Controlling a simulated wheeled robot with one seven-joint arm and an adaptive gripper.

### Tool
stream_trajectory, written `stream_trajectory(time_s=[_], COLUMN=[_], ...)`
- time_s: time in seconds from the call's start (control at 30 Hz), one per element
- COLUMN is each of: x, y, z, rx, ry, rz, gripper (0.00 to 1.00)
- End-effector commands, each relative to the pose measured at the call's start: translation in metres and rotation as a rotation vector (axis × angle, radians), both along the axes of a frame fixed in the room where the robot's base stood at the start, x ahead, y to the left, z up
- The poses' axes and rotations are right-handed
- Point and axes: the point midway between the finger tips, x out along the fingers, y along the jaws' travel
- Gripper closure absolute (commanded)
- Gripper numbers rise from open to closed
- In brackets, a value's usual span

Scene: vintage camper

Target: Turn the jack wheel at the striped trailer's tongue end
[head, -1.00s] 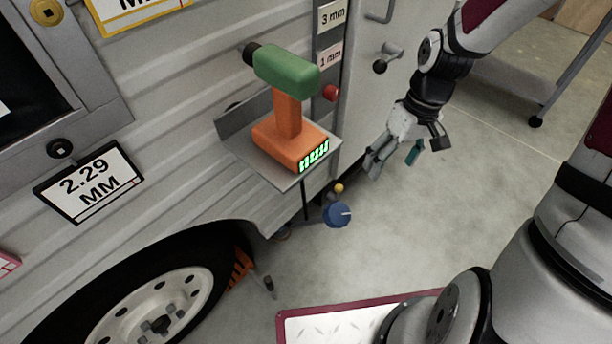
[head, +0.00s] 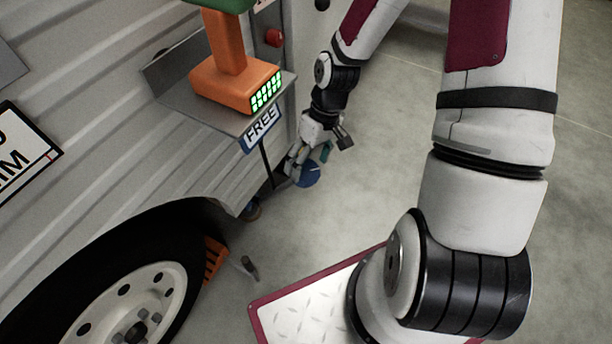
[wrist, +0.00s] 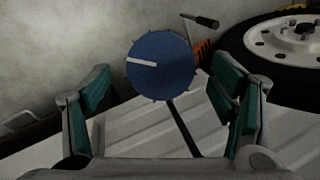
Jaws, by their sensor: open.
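The jack wheel is a round blue knob (head: 308,174) with a white mark, low beside the grey ribbed trailer wall (head: 90,110). In the wrist view the wheel (wrist: 160,80) is face-on, its white mark pointing left, with small studs around its rim. My gripper (head: 307,160) is at the wheel, its fingers partly covering it in the head view. In the wrist view my gripper (wrist: 160,70) is open, one teal-padded finger either side of the wheel, with gaps visible on both sides. I cannot tell how far the fingertips are from it in depth.
A tyre (head: 165,250), an orange chock (head: 213,260) and a small handle (head: 250,268) lie to the left. Open floor (head: 390,150) lies right.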

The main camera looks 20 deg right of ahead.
Motion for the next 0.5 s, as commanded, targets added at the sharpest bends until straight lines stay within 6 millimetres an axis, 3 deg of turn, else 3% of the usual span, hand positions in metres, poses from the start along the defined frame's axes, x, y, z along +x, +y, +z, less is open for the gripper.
stream_trajectory(time_s=[0.03, 0.2, 0.5], x=[-0.002, -0.002, -0.002], y=[0.003, 0.007, 0.009], z=[-0.011, -0.027, -0.032], rx=[0.001, 0.001, 0.000], ry=[0.003, 0.001, 0.000], rz=[0.003, 0.002, 0.000], gripper=[0.22, 0.22, 0.22])
